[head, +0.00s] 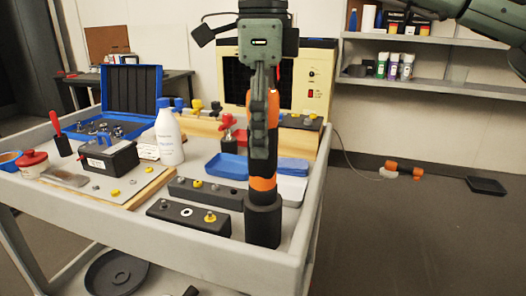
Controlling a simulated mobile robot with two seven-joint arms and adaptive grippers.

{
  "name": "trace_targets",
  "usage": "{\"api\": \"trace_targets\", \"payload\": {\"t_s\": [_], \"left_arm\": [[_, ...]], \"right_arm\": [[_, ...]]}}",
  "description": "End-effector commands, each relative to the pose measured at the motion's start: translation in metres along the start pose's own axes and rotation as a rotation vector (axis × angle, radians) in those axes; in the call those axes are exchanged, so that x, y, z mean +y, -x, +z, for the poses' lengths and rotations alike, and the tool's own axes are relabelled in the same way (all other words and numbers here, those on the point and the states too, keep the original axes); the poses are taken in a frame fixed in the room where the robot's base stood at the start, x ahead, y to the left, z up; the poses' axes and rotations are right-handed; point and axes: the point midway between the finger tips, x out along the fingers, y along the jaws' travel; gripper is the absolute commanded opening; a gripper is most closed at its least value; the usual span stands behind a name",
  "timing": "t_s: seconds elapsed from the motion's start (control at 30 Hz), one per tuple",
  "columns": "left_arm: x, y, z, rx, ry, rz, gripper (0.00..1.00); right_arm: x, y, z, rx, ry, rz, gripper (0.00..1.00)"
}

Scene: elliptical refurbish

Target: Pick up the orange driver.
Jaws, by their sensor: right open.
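The orange driver (263,184) stands upright near the front right edge of the grey cart. It has orange and black bands and a wide black lower end (263,222). My right gripper (264,100) hangs straight down over its upper part. Its fingers overlap the orange top in the picture and hide some of it. The jaws are open; I cannot tell whether they touch the driver. My left gripper is not in view.
The cart (225,258) has a raised rim. Near the driver are dark knob blocks (188,216), a blue tray (226,167) and a white bottle (168,135). A cream box (312,84) stands behind. Another orange-and-black tool (405,169) lies on the floor at right.

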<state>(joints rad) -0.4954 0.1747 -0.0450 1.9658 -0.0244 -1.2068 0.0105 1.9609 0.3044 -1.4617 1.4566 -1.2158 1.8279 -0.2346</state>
Motion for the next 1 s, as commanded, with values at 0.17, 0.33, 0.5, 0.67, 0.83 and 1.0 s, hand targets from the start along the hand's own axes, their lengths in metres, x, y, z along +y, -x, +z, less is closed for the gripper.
{"api": "trace_targets", "payload": {"t_s": [0.17, 0.33, 0.5, 0.67, 0.83, 1.0], "left_arm": [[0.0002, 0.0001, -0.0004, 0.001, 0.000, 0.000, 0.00], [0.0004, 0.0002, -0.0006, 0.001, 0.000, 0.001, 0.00], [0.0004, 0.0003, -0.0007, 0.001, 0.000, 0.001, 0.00], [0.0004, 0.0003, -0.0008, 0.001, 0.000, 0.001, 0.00], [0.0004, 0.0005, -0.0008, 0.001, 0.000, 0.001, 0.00], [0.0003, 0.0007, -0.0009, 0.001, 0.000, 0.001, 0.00]], "right_arm": [[-0.0001, 0.0002, 0.0000, 0.000, 0.000, 0.000, 0.62], [-0.0001, 0.0004, 0.0001, 0.000, 0.000, 0.000, 0.41], [0.0000, 0.0006, 0.0001, 0.000, 0.000, 0.000, 0.20], [0.0000, 0.0007, 0.0001, 0.000, 0.000, 0.000, 0.00], [0.0000, 0.0018, 0.0003, -0.002, 0.000, -0.002, 0.00], [-0.0001, 0.0045, 0.0005, -0.002, -0.001, -0.002, 0.00]]}}
